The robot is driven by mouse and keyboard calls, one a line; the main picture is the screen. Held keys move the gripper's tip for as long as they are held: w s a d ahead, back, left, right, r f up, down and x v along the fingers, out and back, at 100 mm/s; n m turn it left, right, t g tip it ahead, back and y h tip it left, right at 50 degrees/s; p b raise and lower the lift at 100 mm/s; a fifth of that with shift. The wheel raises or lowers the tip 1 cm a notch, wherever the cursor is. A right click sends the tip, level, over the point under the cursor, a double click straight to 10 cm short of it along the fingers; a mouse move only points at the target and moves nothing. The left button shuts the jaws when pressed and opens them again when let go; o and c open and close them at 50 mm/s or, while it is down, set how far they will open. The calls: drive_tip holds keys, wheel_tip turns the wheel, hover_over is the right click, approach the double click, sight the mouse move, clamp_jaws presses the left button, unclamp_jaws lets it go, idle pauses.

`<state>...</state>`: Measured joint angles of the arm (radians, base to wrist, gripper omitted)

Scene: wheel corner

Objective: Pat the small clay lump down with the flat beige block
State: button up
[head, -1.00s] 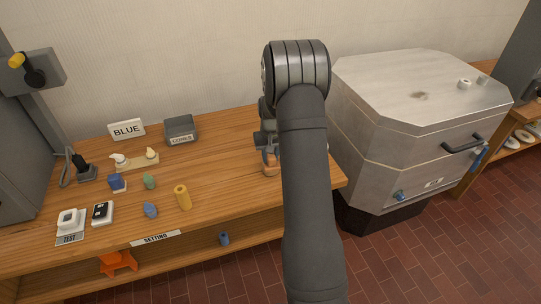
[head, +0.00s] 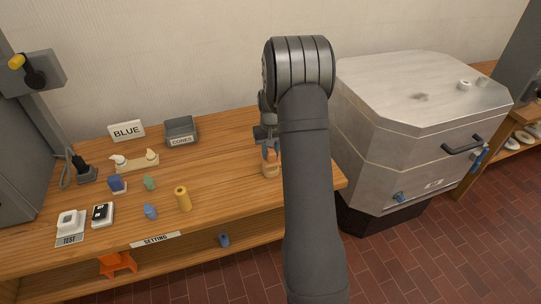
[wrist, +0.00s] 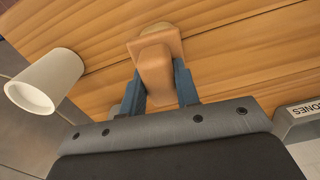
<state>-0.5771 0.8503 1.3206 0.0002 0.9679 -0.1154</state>
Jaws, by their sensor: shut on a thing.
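My gripper (wrist: 160,88) is shut on the handle of the flat beige block (wrist: 153,64), one blue finger on each side. The block's flat plate is at the far end, away from the palm. A tan rounded lump (wrist: 155,28), which looks like the small clay lump, peeks out just past the plate; the rest of it is hidden. I cannot tell whether block and lump touch. In the head view my gripper (head: 268,150) and the block (head: 271,170) are over the right end of the bench, partly covered by my arm.
A metal kiln-like box (head: 410,130) stands right.

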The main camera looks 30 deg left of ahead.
idle(0.6)
drive_tip(key=shift+f, duration=1)
drive_tip(key=shift+f, duration=0.5)
drive_tip(key=shift+f, duration=0.3)
idle(1.2)
drive_tip(key=shift+r, duration=1.8)
